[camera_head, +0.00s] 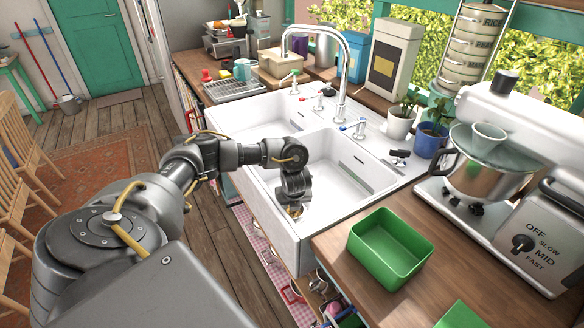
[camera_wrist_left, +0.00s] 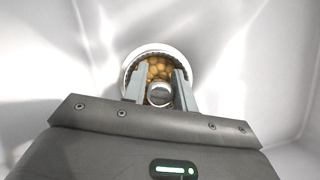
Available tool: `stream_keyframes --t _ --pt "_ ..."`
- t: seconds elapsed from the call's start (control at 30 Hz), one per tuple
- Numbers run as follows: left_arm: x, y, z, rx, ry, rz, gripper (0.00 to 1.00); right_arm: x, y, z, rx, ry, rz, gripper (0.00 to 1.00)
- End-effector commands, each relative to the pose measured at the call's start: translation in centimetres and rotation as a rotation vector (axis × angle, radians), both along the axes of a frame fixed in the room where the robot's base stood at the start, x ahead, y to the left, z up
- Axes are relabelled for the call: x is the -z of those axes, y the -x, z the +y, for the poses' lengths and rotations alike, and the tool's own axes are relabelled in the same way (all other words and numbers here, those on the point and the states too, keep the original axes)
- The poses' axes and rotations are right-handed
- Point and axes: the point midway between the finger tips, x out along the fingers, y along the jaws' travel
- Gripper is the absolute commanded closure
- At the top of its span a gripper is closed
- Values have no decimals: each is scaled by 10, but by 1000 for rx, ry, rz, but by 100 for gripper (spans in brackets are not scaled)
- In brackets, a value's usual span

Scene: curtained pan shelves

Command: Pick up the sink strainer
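The sink strainer (camera_wrist_left: 131,65) is a round basket with a pale rim and brownish, pebble-like contents, seen from above in the left wrist view. A small round metal knob (camera_wrist_left: 160,94) stands at its middle. My left gripper (camera_wrist_left: 160,76) points at the strainer, with one finger on each side of the knob. I cannot tell whether the fingers press on it. In the head view my left gripper (camera_head: 294,209) reaches down into the right basin of the white sink (camera_head: 345,190). My wrist hides the strainer there. My right gripper is out of view.
A green tub (camera_head: 385,275) stands on the wooden counter at the front right. The chrome faucet (camera_head: 343,75) arches behind the basins. The sink's front wall and divider are close to my arm. A stand mixer (camera_head: 500,135) is at the far right.

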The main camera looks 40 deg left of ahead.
Motion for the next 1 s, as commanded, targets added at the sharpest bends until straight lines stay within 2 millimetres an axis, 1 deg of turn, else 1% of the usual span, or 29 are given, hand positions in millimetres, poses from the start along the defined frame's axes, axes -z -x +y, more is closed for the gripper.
stream_keyframes --t 0.07,0.1,0.3,0.57,0.63,0.73,0.8,0.83,0.9,1.0 --pt "0 0 0 0 0 0 73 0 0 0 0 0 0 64" --pt "0 0 0 0 0 0 75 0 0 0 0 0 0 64" --pt "0 0 0 0 0 0 100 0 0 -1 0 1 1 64" --pt "-1 0 0 0 0 0 100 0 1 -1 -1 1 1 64" --pt "-4 0 0 0 0 0 100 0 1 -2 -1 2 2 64" --pt "-16 -1 0 1 0 -3 100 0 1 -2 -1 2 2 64" --pt "-30 -1 0 1 -1 -6 100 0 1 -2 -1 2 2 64" --pt "-40 -2 1 1 -2 -5 100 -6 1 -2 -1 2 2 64" --pt "-56 -2 1 1 -1 -5 100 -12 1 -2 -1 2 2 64" --pt "-76 -1 0 2 -2 -4 100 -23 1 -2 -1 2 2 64"
